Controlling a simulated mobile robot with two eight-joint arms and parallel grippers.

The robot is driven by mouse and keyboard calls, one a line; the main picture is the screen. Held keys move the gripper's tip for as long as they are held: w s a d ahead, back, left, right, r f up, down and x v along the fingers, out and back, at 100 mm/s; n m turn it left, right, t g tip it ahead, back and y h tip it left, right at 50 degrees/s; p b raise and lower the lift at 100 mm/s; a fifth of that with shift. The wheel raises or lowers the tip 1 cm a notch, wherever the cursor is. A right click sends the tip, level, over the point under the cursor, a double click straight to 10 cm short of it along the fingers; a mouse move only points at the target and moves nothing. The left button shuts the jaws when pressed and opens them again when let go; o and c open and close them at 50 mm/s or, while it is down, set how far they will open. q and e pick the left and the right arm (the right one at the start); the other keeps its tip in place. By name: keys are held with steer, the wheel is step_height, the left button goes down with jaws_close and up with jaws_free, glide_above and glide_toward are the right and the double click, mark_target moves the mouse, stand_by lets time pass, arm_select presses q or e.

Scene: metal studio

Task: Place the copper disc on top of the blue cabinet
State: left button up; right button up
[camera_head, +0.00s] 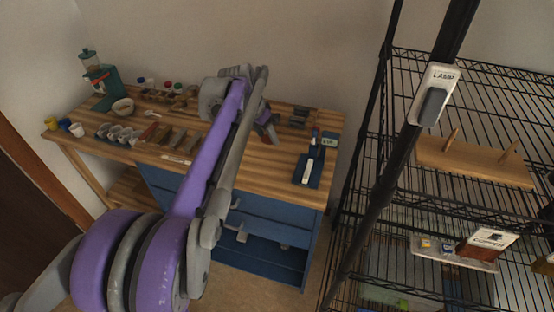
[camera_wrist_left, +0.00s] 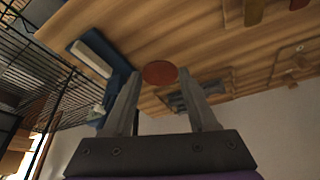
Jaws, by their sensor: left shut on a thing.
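The copper disc (camera_wrist_left: 160,73) is a flat reddish-brown round held between the fingertips of my left gripper (camera_wrist_left: 160,82) in the left wrist view. The blue cabinet (camera_head: 285,258) stands under the right part of the wooden worktop (camera_head: 272,180), with drawer fronts and an open lower bay. My right gripper is not in view.
A dark blue tray with a white item (camera_head: 308,172) lies near the worktop's right end. Bowls, blocks and a teal machine (camera_head: 103,85) fill its left and back. A black wire rack (camera_head: 375,150) stands to the right. Bare wood shows between the tray and my arm.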

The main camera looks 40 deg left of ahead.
arm_select(q)
steer(key=shift+a+r, duration=0.25)
steer(key=shift+a, duration=0.25)
steer(key=shift+a+f, duration=0.15)
steer(key=shift+f, duration=0.15)
steer(key=b, duration=0.1)
glide_above(267, 160)
steer(key=s, duration=0.2)
steer(key=f, duration=0.4)
steer(key=shift+w+f, duration=0.1)
steer(key=shift+w, duration=0.15)
steer(key=shift+f+b, duration=0.35)
steer(key=shift+f, duration=1.9)
steer(key=shift+f, duration=0.1)
steer(key=o, duration=1.3)
